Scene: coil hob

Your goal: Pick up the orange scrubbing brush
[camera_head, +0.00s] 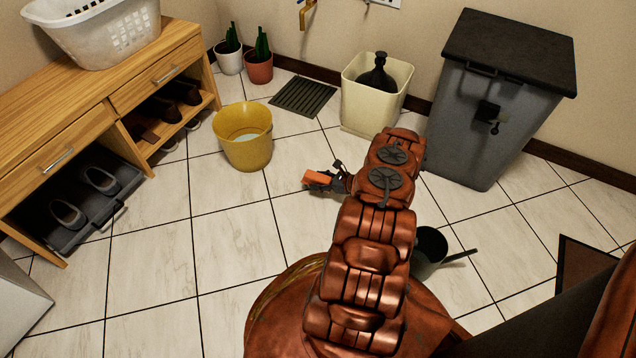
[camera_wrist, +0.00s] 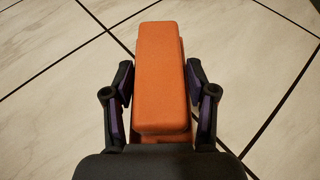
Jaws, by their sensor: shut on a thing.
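The orange scrubbing brush (camera_head: 320,179) shows in the head view near the middle of the tiled floor, at the end of my arm. In the wrist view the orange brush (camera_wrist: 162,75) lies lengthwise between the fingers, a plain orange block shape. My gripper (camera_head: 337,178) is shut on it, with a finger against each long side in the wrist view (camera_wrist: 161,105). The brush's underside is hidden. I cannot tell whether it touches the floor or is just above it.
A yellow bucket (camera_head: 243,138) stands left of the brush. A cream bin (camera_head: 362,112) with a dark object inside and a large grey bin (camera_head: 473,130) stand behind. A wooden shoe bench (camera_head: 95,97) is at left. A dark pan-like thing (camera_head: 431,243) lies right of my arm. Floor around the brush is clear.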

